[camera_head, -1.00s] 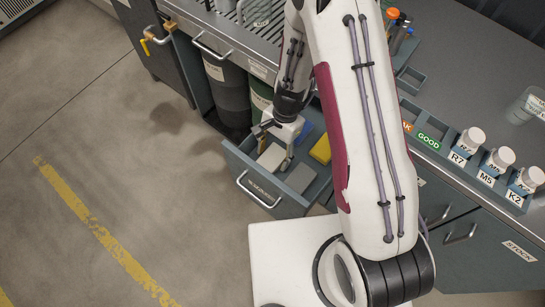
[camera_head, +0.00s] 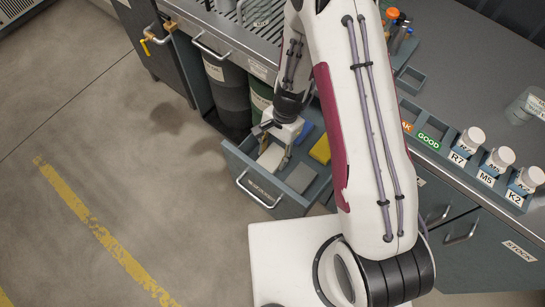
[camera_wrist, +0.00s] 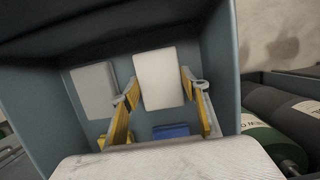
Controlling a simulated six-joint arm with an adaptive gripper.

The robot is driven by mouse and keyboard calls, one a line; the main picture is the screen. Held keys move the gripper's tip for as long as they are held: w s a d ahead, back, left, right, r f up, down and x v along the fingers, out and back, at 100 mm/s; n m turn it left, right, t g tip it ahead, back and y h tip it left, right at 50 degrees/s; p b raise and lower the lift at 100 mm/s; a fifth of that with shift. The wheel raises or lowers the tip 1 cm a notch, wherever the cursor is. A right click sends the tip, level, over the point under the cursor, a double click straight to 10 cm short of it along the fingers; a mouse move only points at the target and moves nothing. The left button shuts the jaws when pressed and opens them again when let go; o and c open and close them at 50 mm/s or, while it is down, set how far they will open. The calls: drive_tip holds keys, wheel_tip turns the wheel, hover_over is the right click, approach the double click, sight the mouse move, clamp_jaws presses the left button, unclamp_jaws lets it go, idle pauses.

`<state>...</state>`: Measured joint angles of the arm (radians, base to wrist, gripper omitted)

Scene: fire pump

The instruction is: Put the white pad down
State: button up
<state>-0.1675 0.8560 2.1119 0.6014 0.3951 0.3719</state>
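The white pad (camera_wrist: 159,79) is a pale rectangular block in the open drawer (camera_head: 232,157). In the head view, the white pad (camera_head: 270,158) shows below my gripper, partly covered by it. My gripper (camera_head: 275,146) points down into the drawer. In the wrist view, the fingers of my gripper (camera_wrist: 160,84) are spread about a pad's width apart, one at each side edge of the white pad. Whether they press on it or stand just clear cannot be told. The pad's underside is hidden, so its contact with the drawer floor is unclear.
A yellow block (camera_head: 320,149) and a blue block (camera_head: 304,132) are also in the drawer. Drawer walls stand close around my gripper. Dark drums (camera_head: 228,92) stand left of the drawer.

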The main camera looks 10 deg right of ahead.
sight(273, 156)
drive_tip(key=shift+c, duration=0.3)
wheel_tip(273, 156, up, 10)
drive_tip(key=shift+r, duration=0.2)
idle(0.9)
idle(0.3)
idle(1.0)
